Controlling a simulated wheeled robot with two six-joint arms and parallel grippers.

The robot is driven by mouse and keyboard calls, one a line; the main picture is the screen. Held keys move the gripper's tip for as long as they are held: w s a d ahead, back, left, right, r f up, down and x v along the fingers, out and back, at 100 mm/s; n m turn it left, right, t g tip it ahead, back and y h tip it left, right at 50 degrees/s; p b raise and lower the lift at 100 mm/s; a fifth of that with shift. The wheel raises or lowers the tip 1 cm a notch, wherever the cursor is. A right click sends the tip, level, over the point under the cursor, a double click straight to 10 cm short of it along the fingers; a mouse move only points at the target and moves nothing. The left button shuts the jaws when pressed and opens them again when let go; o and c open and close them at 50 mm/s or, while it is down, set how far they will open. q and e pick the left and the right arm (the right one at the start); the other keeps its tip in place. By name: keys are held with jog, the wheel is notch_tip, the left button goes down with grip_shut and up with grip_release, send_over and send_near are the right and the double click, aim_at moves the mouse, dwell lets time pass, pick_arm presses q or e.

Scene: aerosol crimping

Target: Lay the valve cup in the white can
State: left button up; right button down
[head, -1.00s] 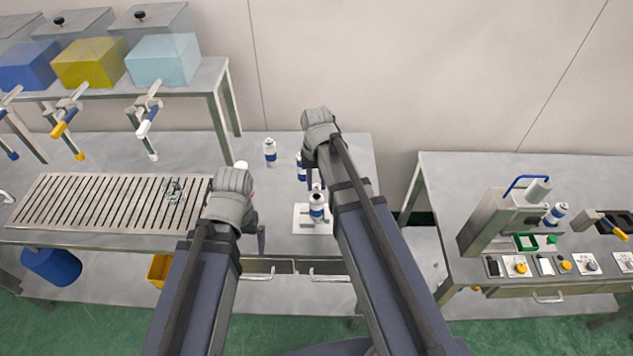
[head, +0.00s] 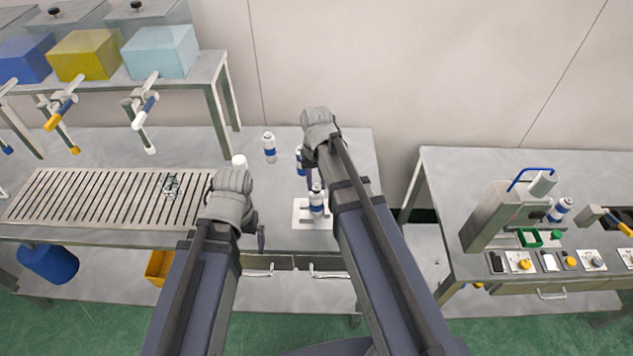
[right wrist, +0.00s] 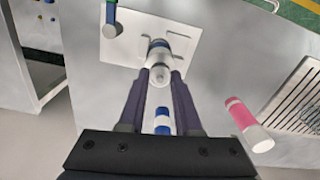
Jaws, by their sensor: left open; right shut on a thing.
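A white can with a blue band (head: 317,205) stands on a white plate (head: 301,218) on the left table. In the right wrist view, the same can (right wrist: 157,46) stands just beyond my right fingertips. My right gripper (right wrist: 161,77) is shut on a small pale piece (right wrist: 160,78), apparently the valve cup, over or close by the can's top. Whether they touch I cannot tell. My right gripper also shows in the head view (head: 316,176), its fingers partly hidden by its arm. My left gripper (head: 259,232) is open and empty, left of the plate.
Another blue-banded can (head: 269,148) stands behind, and one more (head: 300,160) is partly hidden by my right arm. A pink can with a white end (right wrist: 248,124) is nearby. A slotted drain grate (head: 100,198) lies left; a machine (head: 508,212) stands on the right table.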

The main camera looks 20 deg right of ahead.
aim_at(317, 185)
dwell(0.8)
grip_release()
dwell(0.5)
jog(key=shift+r, duration=0.1)
dwell(0.4)
jog(key=shift+r+p, duration=3.4)
jog(key=shift+p, duration=0.1)
jog(key=shift+f, duration=0.1)
notch_tip(317, 185, down, 6)
jog(key=b, duration=0.6)
jog(key=shift+r, duration=0.25)
